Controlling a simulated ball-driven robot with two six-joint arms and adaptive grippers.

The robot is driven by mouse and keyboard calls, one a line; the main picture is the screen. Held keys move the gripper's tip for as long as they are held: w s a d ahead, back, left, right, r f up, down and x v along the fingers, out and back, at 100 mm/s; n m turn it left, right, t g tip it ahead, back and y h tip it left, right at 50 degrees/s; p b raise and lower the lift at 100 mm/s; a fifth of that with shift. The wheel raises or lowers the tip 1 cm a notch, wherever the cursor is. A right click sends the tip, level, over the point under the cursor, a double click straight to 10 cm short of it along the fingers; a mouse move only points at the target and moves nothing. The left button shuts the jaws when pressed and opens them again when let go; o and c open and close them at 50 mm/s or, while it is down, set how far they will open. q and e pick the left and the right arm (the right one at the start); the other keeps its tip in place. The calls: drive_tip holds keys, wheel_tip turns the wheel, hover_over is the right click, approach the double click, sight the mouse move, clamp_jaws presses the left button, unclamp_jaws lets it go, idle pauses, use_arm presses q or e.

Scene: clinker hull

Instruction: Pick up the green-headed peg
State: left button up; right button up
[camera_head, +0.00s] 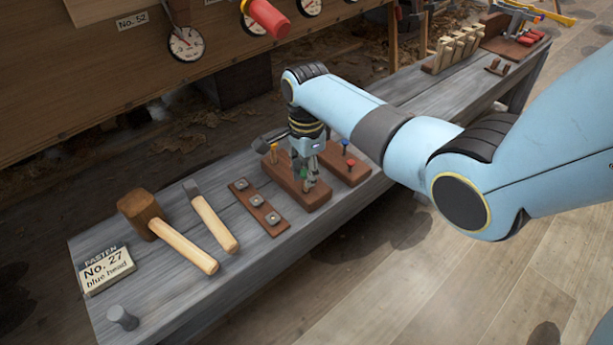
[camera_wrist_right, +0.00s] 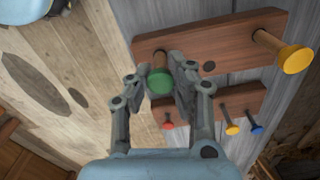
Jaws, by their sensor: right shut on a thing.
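The green-headed peg (camera_wrist_right: 160,84) is between the fingers of my right gripper (camera_wrist_right: 172,82) in the right wrist view, with its wooden shaft toward the brown block (camera_wrist_right: 228,42). My right gripper is shut on it. In the head view my right gripper (camera_head: 306,168) points down over the same block (camera_head: 314,198), and the green head (camera_head: 303,172) is partly hidden by the fingers. I cannot tell whether the peg's lower end is still in the block. My left gripper is not in view.
A yellow-headed peg (camera_wrist_right: 294,59) stands in the same block. A second block (camera_head: 357,177) beside it holds red (camera_head: 350,163), blue (camera_head: 345,143) and yellow-orange (camera_wrist_right: 232,129) pegs. A mallet (camera_head: 180,243), a chisel-like tool (camera_head: 215,222) and a sign (camera_head: 107,268) lie on the grey bench.

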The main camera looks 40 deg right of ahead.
wheel_tip(320, 180, up, 2)
drive_tip(key=shift+s+d+r+p, duration=0.1)
drive_tip(key=shift+d+r+p, duration=0.1)
drive_tip(key=shift+p, duration=0.2)
use_arm(q)
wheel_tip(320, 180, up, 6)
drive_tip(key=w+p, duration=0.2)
drive_tip(key=p, duration=0.2)
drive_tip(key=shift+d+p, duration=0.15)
drive_tip(key=shift+p, duration=0.25)
use_arm(e)
drive_tip(key=s+d+r, duration=0.6)
drive_tip(key=s, duration=0.3)
drive_tip(key=shift+s, duration=0.2)
